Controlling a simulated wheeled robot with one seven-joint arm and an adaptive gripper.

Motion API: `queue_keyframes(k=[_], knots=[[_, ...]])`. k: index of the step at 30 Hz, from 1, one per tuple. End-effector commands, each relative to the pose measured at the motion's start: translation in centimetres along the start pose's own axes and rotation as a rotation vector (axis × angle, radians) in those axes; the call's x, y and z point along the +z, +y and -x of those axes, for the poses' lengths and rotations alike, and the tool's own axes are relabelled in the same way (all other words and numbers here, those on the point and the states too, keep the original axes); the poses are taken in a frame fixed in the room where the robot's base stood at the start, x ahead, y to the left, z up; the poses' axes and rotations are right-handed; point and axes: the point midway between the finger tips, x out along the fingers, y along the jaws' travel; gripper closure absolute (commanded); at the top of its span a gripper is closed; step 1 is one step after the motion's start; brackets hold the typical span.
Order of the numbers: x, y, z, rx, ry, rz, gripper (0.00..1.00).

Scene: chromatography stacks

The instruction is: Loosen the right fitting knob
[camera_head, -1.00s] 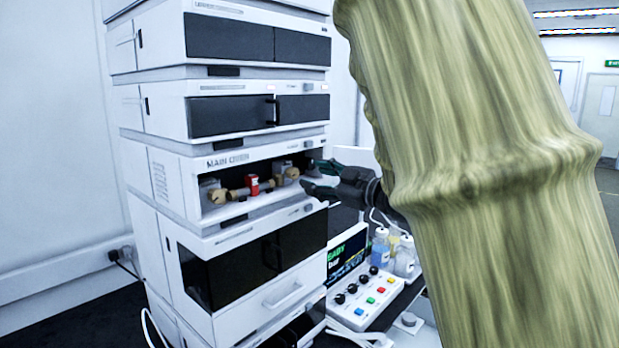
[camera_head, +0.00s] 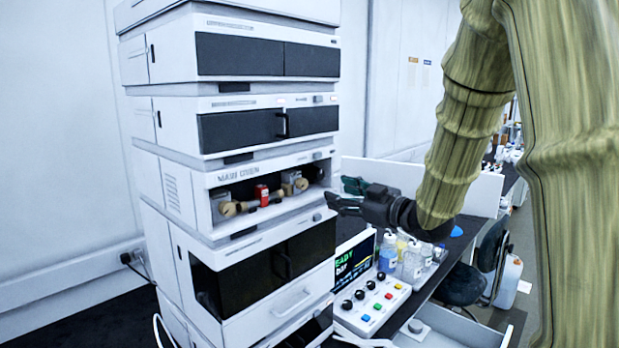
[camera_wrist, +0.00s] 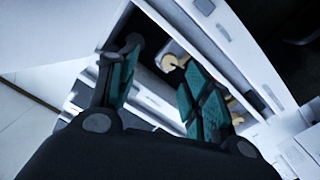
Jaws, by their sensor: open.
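The right fitting knob (camera_head: 301,185) is beige and sits at the right of the open compartment in the white stack. A matching left knob (camera_head: 228,209) sits at the compartment's left, with a red piece (camera_head: 262,193) between them. My gripper (camera_head: 340,192) is open and empty, just outside the compartment's right edge, apart from the knobs. In the wrist view its teal-padded fingers (camera_wrist: 150,62) are spread. A beige knob (camera_wrist: 173,63) shows beyond them near the right finger; I cannot tell which one it is.
Closed dark-fronted modules stand above (camera_head: 240,130) and below (camera_head: 262,262) the compartment. A control box with knobs and coloured buttons (camera_head: 372,302), a display (camera_head: 352,262) and bottles (camera_head: 412,260) stand below my gripper. The compartment's walls leave limited room.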

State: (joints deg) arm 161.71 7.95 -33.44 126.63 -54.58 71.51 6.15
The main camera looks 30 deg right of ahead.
Motion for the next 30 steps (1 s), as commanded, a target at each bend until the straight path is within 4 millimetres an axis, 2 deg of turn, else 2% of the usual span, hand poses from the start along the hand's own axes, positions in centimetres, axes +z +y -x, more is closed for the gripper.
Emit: queue_keyframes(k=[7,15,24,30], knots=[[-0.3,0.1,0.8,-0.002,0.001,-0.173,0.51],[-1.1,-0.9,1.1,-0.027,0.012,-0.325,0.51],[-1.5,-1.5,1.0,-0.043,0.016,-0.383,0.51],[-1.6,-1.5,-0.3,-0.044,0.015,-0.381,0.51]])
